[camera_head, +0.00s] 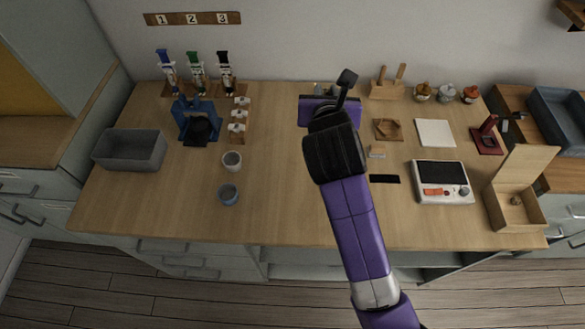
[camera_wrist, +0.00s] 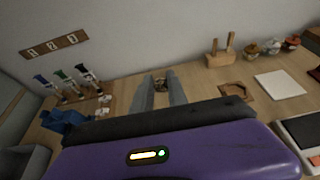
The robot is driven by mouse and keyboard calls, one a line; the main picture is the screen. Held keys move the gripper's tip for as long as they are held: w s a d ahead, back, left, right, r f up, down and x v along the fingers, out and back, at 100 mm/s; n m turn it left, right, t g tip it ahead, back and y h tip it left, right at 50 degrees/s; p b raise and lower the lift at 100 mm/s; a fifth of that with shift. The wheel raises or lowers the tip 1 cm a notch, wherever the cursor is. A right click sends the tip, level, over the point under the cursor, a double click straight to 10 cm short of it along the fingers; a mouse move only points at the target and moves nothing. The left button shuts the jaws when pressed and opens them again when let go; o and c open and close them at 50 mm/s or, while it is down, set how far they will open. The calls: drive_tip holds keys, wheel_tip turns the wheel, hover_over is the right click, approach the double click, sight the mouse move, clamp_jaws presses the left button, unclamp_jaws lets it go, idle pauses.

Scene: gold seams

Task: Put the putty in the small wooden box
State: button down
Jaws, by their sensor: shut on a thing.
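My gripper (camera_wrist: 162,78) is shut on a small brownish thing (camera_wrist: 160,85) between its fingertips, seen in the wrist view. It is too small to tell for sure whether this is the putty. In the head view my arm reaches to the back middle of the bench and hides the fingertips. A wooden box (camera_head: 512,213) with its lid raised stands at the right end of the bench, with a small brownish lump (camera_head: 516,200) inside. A shallow wooden tray (camera_head: 388,130) lies right of my arm; it also shows in the wrist view (camera_wrist: 237,91).
A white device (camera_head: 459,196) stands left of the box. A white tile (camera_head: 435,133), a red stand (camera_head: 488,137) and several jars (camera_head: 446,92) are behind it. The front middle is clear.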

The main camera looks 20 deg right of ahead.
drive_tip(key=f, duration=0.5)
drive_tip(key=f+b, duration=0.1)
drive_tip(key=f, duration=0.4)
drive_tip(key=s+f+b, duration=0.1)
drive_tip(key=f, duration=0.5)
drive_tip(key=shift+a, duration=0.2)
drive_tip(key=shift+f+b, duration=0.5)
drive_tip(key=shift+f, duration=2.15)
drive_tip(key=shift+f, duration=0.15)
drive_tip(key=c, duration=1.3)
unclamp_jaws()
